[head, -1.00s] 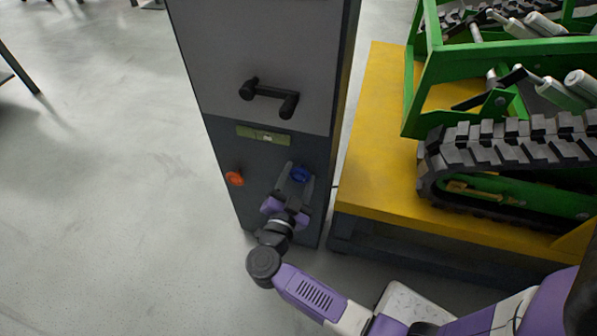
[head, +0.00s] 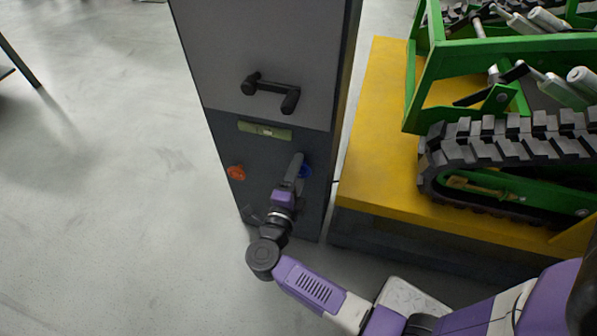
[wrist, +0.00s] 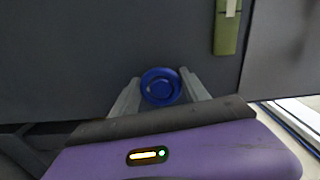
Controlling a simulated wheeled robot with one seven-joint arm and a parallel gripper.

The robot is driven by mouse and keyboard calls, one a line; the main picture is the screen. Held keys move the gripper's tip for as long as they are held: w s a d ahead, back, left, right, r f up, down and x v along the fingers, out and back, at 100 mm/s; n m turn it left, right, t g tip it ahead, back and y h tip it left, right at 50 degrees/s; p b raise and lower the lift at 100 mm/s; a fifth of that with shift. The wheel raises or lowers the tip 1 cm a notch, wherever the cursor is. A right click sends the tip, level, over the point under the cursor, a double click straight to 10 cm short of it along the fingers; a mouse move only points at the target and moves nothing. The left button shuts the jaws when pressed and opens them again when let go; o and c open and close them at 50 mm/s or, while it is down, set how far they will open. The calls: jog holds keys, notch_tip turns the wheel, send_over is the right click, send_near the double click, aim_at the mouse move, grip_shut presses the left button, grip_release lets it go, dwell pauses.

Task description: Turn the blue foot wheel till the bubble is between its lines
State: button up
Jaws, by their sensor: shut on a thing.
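The blue foot wheel (head: 307,172) is on the lower front of the grey cabinet, mostly hidden behind my gripper (head: 299,164) in the head view. In the wrist view the blue wheel (wrist: 160,87) shows whole between the two grey fingers of my gripper (wrist: 160,80), which is shut on it. The green level vial (head: 265,131) is above the wheels on the cabinet and also shows in the wrist view (wrist: 228,32). A pale patch shows in it, but I cannot tell where the bubble lies against its lines.
An orange wheel (head: 236,172) is on the cabinet, left of the blue one. A black crank handle (head: 271,90) sticks out above the vial. A yellow platform (head: 385,150) with a green tracked carrier (head: 500,150) stands close on the right. Open floor lies left.

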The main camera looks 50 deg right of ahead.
jog(key=m+b, duration=0.3)
jog(key=m, duration=0.6)
jog(key=shift+s+b, duration=0.1)
jog(key=shift+b, duration=0.2)
jog(key=m+b, duration=0.6)
jog(key=m, duration=0.3)
jog(key=shift+s, duration=0.1)
jog(key=m+b, duration=0.3)
jog(key=m, duration=0.1)
jog(key=shift+s+m+b, duration=0.1)
jog(key=shift+m+b, duration=0.25)
jog(key=shift+m, duration=0.05)
jog(key=m+b, duration=0.1)
jog(key=m, duration=0.2)
jog(key=shift+d+m, duration=0.1)
jog(key=shift+m, duration=0.2)
jog(key=m, duration=0.4)
jog(key=shift+s, duration=0.1)
jog(key=shift+m, duration=2.1)
